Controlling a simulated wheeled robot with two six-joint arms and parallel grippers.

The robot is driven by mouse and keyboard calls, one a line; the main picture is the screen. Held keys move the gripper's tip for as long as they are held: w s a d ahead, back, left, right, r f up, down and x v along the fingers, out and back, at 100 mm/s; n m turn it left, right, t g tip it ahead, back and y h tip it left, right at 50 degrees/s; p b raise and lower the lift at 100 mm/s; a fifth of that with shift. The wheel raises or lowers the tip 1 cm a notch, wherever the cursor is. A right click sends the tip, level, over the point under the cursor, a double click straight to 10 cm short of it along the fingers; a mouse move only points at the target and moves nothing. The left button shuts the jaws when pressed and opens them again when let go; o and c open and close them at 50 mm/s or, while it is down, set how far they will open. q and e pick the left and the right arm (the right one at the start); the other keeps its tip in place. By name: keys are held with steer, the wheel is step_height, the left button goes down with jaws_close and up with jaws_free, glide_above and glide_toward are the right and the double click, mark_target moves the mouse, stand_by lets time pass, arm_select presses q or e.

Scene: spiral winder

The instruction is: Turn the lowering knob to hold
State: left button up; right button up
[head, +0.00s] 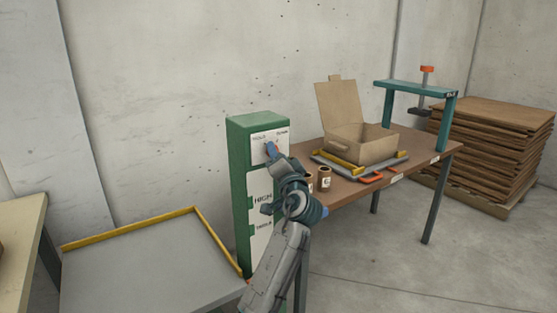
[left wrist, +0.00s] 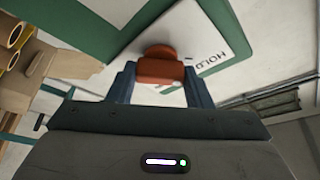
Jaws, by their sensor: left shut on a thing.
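The lowering knob is an orange-red knob (left wrist: 158,66) on the white face of the green control cabinet (head: 240,185). My left gripper (head: 271,150) reaches up to the top of this face and is shut on the knob. In the left wrist view its two blue fingers stand on either side of the knob. The word HOLD (left wrist: 211,59) is printed to the right of the knob there. In the head view the gripper hides the knob, below two small labels on the panel (head: 263,145). I cannot tell which setting the knob points to. My right gripper is out of view.
A brown table (head: 420,150) to the right bears an open cardboard box (head: 365,145), small brown cylinders (head: 324,178) and a teal press frame (head: 410,88). Stacked brown boards (head: 495,145) stand behind it. A grey platform with yellow edges (head: 150,265) lies left of the cabinet.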

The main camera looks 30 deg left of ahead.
arm_select(q)
steer(key=shift+f, duration=0.2)
steer(key=o, duration=1)
steer(key=shift+r, duration=0.1)
steer(key=shift+d, duration=0.1)
steer(key=shift+b+v, duration=0.6)
steer(key=shift+v, duration=4.75)
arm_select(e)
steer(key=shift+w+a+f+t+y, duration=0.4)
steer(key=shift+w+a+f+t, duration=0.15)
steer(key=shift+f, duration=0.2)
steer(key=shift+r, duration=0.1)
